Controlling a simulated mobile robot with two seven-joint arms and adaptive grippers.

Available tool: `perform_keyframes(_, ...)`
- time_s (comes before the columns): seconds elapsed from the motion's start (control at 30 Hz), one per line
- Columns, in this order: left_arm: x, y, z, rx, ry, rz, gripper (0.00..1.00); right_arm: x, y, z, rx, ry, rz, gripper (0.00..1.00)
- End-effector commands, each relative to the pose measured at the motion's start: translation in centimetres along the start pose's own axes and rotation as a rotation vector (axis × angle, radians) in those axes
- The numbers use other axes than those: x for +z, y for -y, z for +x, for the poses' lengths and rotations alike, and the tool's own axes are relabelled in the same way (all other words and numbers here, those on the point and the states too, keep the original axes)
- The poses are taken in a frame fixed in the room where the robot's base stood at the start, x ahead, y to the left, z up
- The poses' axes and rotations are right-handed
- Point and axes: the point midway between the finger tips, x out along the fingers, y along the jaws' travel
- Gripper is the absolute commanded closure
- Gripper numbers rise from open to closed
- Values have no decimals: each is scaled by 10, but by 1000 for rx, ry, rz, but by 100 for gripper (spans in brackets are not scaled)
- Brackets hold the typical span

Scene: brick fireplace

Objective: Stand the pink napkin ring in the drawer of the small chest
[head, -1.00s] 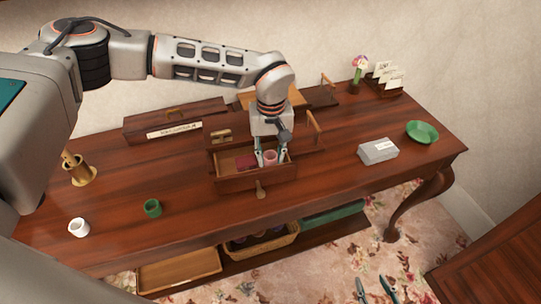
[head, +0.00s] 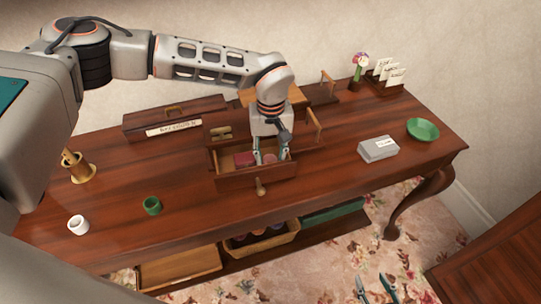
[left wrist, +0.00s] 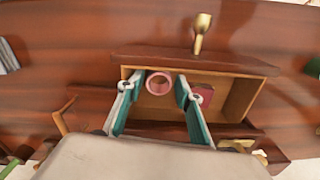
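The small chest (head: 222,124) stands on the table with its drawer (head: 258,178) pulled out. The pink napkin ring (head: 270,159) is in the drawer, open end up, and shows in the left wrist view (left wrist: 158,90). My left gripper (head: 270,156) reaches down into the drawer. Its fingers are on either side of the ring, with small gaps, so it looks open. A dark red item (head: 244,160) lies in the drawer beside the ring. My right gripper (head: 375,291) is low at the bottom edge, fingers apart and empty; its tips point up over the carpet.
A white ring (head: 78,225) and a green ring (head: 152,206) stand on the table (head: 330,190) at front left, near a brass holder (head: 80,174). A grey box (head: 378,149) and a green bowl (head: 422,129) are at right. A long wooden box (head: 175,118) is behind.

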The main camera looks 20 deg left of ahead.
Motion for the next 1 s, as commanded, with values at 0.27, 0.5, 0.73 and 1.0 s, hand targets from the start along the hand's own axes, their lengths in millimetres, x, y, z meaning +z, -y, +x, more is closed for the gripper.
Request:
perform_keyframes(0.27,-1,-1,-40,3,-4,0,65,-4,0,-1,0,-3,0,60)
perform_keyframes(0.5,-1,0,-91,3,-4,-1,65,-1,0,0,0,-1,0,60)
perform_keyframes(0.73,-1,0,-123,1,-3,-1,65,1,0,0,-1,2,0,60)
perform_keyframes(1.0,0,0,-132,1,-1,0,65,2,0,0,-1,2,0,60)
